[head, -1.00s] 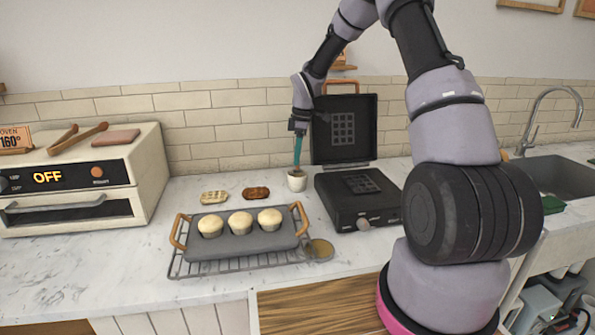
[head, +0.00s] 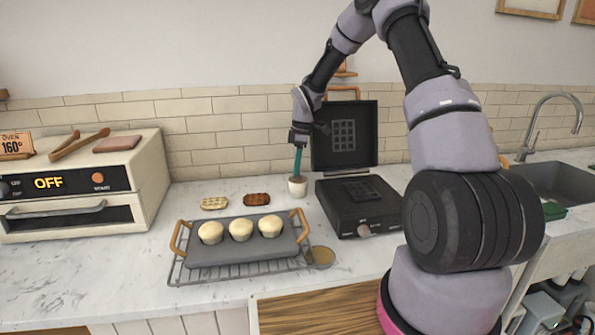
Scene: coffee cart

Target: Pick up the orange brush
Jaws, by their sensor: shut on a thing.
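A brush with a teal handle (head: 297,161) stands upright in a small white cup (head: 298,188) on the marble counter, left of the black waffle iron. Its handle looks teal, not orange. Its lower end is hidden inside the cup. My gripper (head: 299,145) points down above the cup and is shut on the top of this handle. The fingers are small and dark in the head view.
A grey tray (head: 221,255) with three pale muffins sits on a wire rack in front. The open waffle iron (head: 345,225) stands close right of the cup. Two small waffle-like pieces (head: 214,203) lie left of it. An oven (head: 80,224) is at the far left.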

